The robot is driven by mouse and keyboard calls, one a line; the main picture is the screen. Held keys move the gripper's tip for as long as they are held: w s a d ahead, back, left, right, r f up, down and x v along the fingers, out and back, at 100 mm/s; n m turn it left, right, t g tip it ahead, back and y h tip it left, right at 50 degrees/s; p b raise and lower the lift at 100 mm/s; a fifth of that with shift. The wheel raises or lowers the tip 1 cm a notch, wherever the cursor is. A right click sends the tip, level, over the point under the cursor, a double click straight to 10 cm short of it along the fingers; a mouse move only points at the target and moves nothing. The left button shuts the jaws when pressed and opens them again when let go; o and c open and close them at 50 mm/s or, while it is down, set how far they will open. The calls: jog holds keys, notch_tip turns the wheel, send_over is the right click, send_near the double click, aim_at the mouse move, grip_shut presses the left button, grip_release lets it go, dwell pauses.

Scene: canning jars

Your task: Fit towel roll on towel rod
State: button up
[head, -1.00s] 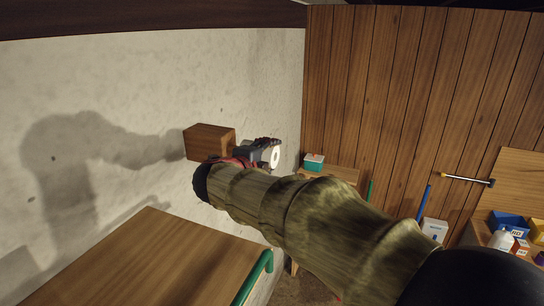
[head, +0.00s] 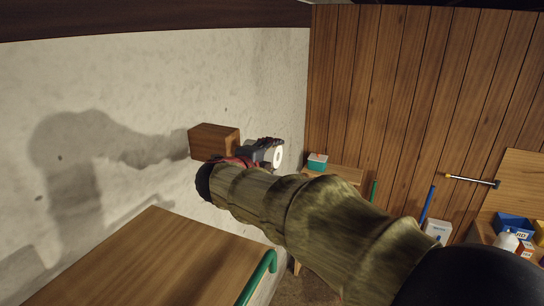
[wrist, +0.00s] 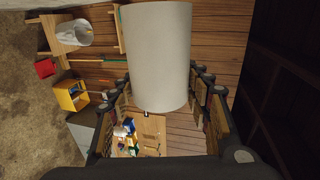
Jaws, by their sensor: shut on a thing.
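My arm hides part of the gripper in the head view. A thin rod (head: 470,179) with a yellowish left end and a dark right end is at the plank wall, apart from the roll. It looks like the towel rod, but I cannot be sure.
A wooden block (head: 214,142) is on the pale wall beside my gripper. A wooden surface (head: 160,265) with a green handle (head: 262,275) is at lower left. A small table (head: 343,174) holds a teal box (head: 317,161). Bins and bottles crowd the far right.

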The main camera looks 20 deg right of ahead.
jog(key=shift+w+a, duration=0.2)
jog(key=shift+w, duration=0.05)
jog(key=shift+w+a+p, duration=0.25)
jog(key=shift+p, duration=0.05)
jog(key=shift+w+a, duration=0.25)
jog(key=shift+w+a+p, duration=0.2)
jog(key=shift+a+p, duration=0.05)
jog(key=shift+p, duration=0.05)
jog(key=shift+w+a, duration=0.25)
dwell(1.1)
jog(key=shift+w+a+p, duration=0.2)
jog(key=shift+w+p, duration=0.05)
jog(key=shift+p, duration=0.15)
jog(key=o, duration=1.1)
